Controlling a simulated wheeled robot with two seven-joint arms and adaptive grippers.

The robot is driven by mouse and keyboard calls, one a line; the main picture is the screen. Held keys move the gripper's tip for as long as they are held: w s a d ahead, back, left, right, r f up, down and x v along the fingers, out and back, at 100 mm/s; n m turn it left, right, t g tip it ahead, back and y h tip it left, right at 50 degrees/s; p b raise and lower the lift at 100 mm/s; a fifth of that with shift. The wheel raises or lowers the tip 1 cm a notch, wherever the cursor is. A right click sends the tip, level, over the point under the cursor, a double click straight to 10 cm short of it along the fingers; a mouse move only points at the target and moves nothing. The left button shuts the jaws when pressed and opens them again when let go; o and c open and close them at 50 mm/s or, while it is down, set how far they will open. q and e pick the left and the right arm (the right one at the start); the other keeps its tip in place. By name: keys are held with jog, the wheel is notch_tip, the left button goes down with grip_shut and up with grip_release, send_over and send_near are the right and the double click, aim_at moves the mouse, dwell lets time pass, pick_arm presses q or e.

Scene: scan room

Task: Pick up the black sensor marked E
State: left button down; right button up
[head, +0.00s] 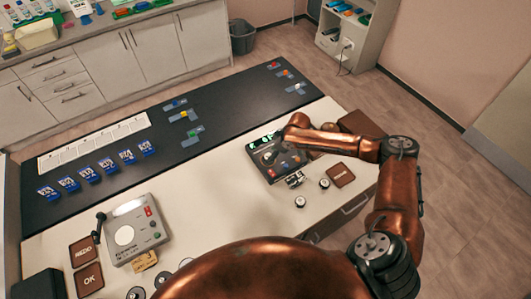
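I cannot read a letter E on anything, so I cannot single out the black sensor marked E. Small round dark-and-light pieces stand on the white table: one (300,201) and another (324,183) at the right. Several more (160,280) show at the bottom edge, partly cut off by my copper body. My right arm reaches in from the right. Its gripper (271,156) is over a dark device (287,167) with a green display, small and dark against it; its fingers cannot be made out. My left gripper is not in view.
A grey device (134,232) stands at the left beside brown REDO (83,251) and OK (90,279) pads. Blue tagged blocks (107,165) line the black mat (160,150). Another brown pad (340,175) lies at the right. The table's middle is clear.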

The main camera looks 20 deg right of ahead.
jog(key=shift+w+d+f, duration=0.25)
jog(key=shift+w+d, duration=0.15)
jog(key=shift+w, duration=0.2)
jog(key=shift+w+d+f, duration=0.2)
jog(key=shift+w+d, duration=0.15)
jog(key=shift+w, duration=0.2)
jog(key=p+x, duration=0.1)
jog(key=x, duration=0.3)
jog(key=shift+s+d+f, duration=0.15)
jog(key=shift+f, duration=0.15)
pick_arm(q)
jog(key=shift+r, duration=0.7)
pick_arm(e)
jog(key=shift+f, duration=0.3)
jog(key=shift+c, duration=0.2)
jog(key=c, duration=1.3)
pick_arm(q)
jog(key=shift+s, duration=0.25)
pick_arm(e)
jog(key=shift+c, duration=0.3)
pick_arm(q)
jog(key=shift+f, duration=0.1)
pick_arm(e)
jog(key=shift+r, duration=0.2)
